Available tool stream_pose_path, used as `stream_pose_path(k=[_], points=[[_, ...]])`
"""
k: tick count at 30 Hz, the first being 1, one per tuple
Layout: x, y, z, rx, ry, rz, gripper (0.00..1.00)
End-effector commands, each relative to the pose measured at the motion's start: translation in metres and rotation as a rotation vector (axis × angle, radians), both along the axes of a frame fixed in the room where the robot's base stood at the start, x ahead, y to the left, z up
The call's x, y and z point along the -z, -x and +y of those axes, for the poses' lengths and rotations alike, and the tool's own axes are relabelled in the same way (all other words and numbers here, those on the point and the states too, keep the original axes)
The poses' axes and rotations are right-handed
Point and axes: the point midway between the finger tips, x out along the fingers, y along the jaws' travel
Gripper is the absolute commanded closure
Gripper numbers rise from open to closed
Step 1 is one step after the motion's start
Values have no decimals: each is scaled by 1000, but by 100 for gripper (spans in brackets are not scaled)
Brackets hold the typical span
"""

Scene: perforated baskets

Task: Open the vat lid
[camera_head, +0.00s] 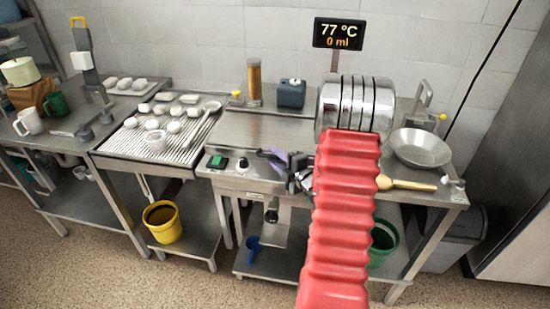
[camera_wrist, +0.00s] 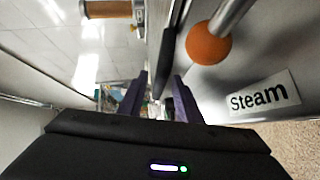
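The vat with its flat steel lid (camera_head: 262,128) stands in the middle of the steel bench in the head view, and the lid lies flat. My gripper (camera_head: 275,158) is at the front edge of the lid, partly hidden by my arm. In the wrist view, the two purple fingers of my gripper (camera_wrist: 162,88) are apart. A dark bar (camera_wrist: 167,55) along the lid's front lines up with the gap between them. I cannot tell whether they touch it.
An orange ball knob (camera_wrist: 208,45) on a steel lever and a Steam label (camera_wrist: 264,97) are close to the right finger. A glass cylinder (camera_head: 254,82) and a dark blue box (camera_head: 291,93) stand behind the lid. A metal bowl (camera_head: 421,148) sits at right.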

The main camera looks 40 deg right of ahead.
Motion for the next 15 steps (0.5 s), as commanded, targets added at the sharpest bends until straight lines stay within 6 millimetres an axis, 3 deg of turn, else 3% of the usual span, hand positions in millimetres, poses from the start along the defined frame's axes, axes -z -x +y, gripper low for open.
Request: stream_pose_path(k=[7,15], points=[[0,0,0,0,0,0,69],[0,0,0,0,0,-1,88]])
